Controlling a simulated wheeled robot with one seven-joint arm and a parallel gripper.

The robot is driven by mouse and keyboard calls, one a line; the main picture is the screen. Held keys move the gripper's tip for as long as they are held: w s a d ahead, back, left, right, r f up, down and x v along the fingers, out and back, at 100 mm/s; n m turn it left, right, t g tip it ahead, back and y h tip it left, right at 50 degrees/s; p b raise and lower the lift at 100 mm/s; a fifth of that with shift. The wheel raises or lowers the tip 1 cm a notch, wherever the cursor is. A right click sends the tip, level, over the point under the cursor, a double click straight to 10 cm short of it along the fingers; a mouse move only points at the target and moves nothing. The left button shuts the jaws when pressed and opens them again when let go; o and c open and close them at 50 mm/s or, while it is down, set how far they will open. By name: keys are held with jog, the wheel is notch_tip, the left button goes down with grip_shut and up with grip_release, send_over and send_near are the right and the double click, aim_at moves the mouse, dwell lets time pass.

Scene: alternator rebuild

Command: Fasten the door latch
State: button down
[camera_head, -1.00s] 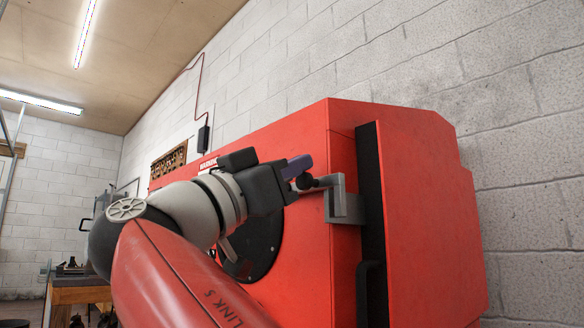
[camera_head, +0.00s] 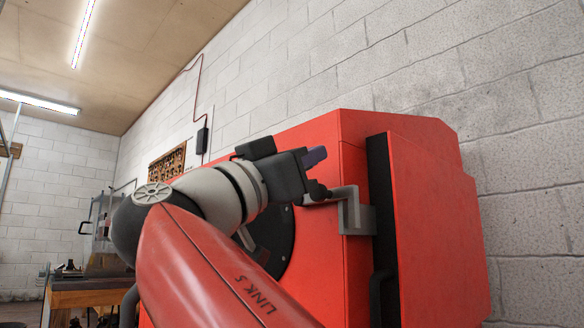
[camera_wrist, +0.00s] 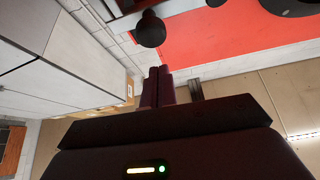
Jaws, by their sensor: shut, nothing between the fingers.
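The door latch (camera_head: 356,215) is a grey angled bracket at the seam between the red cabinet (camera_head: 352,150) and its door (camera_head: 435,215). Its arm reaches left across the seam to a black knob (camera_head: 318,190). My gripper body hides part of the cabinet front. Whether the latch is fully seated is unclear.
A black handle (camera_head: 380,292) stands out at the door's lower left edge. A round black plate (camera_head: 280,245) on the cabinet is partly behind my arm. A block wall (camera_head: 530,180) stands behind the cabinet. A workbench (camera_head: 85,290) is at the far left.

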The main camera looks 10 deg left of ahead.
jog(key=b+v, duration=0.1)
jog(key=v, duration=0.8)
jog(key=shift+s+a+r, duration=0.2)
jog(key=shift+s+a, duration=0.1)
jog(key=shift+a, duration=0.2)
